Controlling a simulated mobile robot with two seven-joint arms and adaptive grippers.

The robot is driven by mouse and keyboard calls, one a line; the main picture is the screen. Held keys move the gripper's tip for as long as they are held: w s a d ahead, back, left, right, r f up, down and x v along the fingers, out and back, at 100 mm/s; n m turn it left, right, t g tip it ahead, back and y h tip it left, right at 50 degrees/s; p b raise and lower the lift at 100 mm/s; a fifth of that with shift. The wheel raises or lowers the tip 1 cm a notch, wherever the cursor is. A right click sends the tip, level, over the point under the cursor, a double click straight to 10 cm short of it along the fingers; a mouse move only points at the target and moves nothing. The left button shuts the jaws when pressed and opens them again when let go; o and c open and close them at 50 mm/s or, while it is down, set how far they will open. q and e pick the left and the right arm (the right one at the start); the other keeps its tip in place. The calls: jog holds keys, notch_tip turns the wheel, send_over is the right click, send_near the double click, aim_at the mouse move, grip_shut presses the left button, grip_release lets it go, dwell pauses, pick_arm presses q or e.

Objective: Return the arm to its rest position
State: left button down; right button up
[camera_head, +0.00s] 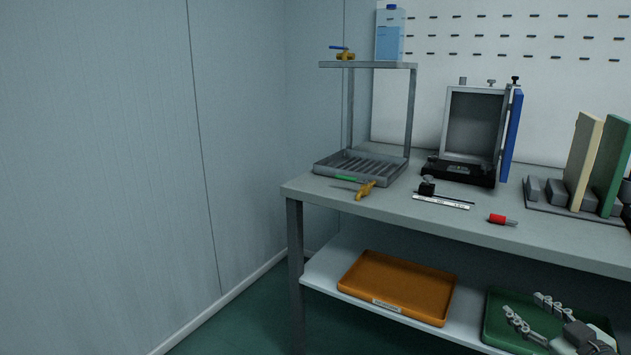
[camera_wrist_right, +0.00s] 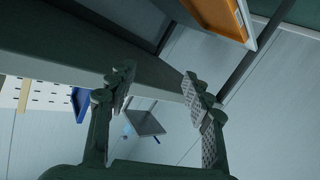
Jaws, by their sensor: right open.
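My right gripper (camera_head: 530,310) shows at the lower right of the head view, in front of the green tray on the lower shelf. Its two fingers are apart, with nothing between them. In the right wrist view the fingers of the right gripper (camera_wrist_right: 160,90) are also spread and empty, with the bench's underside and the wall beyond them. My left gripper is in neither view.
The workbench (camera_head: 460,220) carries a panel fixture (camera_head: 475,125) with its blue door open, a rack (camera_head: 410,110), a red-handled tool (camera_head: 502,219) and upright panels (camera_head: 584,160). An orange tray (camera_head: 400,283) and a green tray (camera_head: 492,325) lie on the lower shelf. The left floor is clear.

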jog(key=s+f+m+g+h, duration=0.35)
jog(key=s+f, duration=0.35)
jog(key=f, duration=0.5)
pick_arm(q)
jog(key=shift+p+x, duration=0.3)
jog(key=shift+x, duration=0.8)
pick_arm(e)
jog(key=s+a+f+g, duration=0.4)
jog(key=s+a+f, duration=0.3)
jog(key=s+f, duration=0.1)
jog(key=s+a+f+g+y, duration=0.1)
jog(key=s+a+f+g, duration=0.4)
jog(key=s+a+f, duration=0.3)
jog(key=s+n, duration=0.1)
jog(key=s, duration=0.2)
jog(key=shift+s, duration=0.15)
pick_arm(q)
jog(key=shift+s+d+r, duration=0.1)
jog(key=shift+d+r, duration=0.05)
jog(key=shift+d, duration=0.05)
pick_arm(e)
jog(key=shift+d+y, duration=0.1)
jog(key=shift+y, duration=0.15)
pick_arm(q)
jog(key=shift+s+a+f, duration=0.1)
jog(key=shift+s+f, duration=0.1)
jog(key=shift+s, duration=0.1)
